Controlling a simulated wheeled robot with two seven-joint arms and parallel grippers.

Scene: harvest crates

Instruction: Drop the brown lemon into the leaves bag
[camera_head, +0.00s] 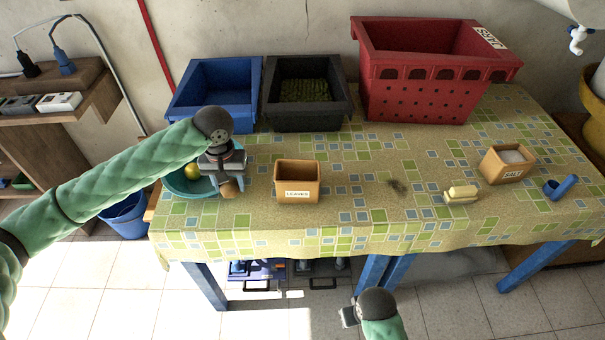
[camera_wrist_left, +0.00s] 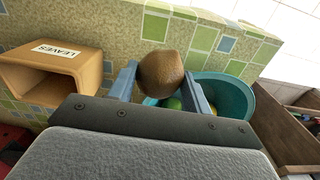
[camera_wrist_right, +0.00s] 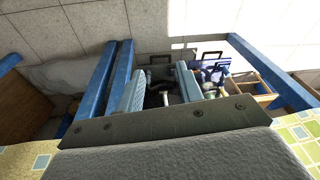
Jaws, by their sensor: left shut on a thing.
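My left gripper (camera_head: 222,178) is shut on the brown lemon (camera_head: 229,188) and holds it at the right side of the teal bowl, left of the leaves bag. In the left wrist view, the brown lemon (camera_wrist_left: 161,74) sits between the two fingertips. The leaves bag (camera_head: 297,186) is a tan, open-topped container with a LEAVES label, standing on the table; it also shows in the left wrist view (camera_wrist_left: 88,68). My right gripper (camera_head: 350,314) is low in front of the table. In the right wrist view its fingers (camera_wrist_right: 160,88) are apart with nothing held between them.
The teal bowl (camera_head: 177,187) holds a yellow fruit and a green one. Blue (camera_head: 183,115), black (camera_head: 305,120) and red (camera_head: 415,98) crates stand along the back. A salt container (camera_head: 505,171), a butter-coloured block (camera_head: 460,195) and a blue scoop (camera_head: 560,187) are at right.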

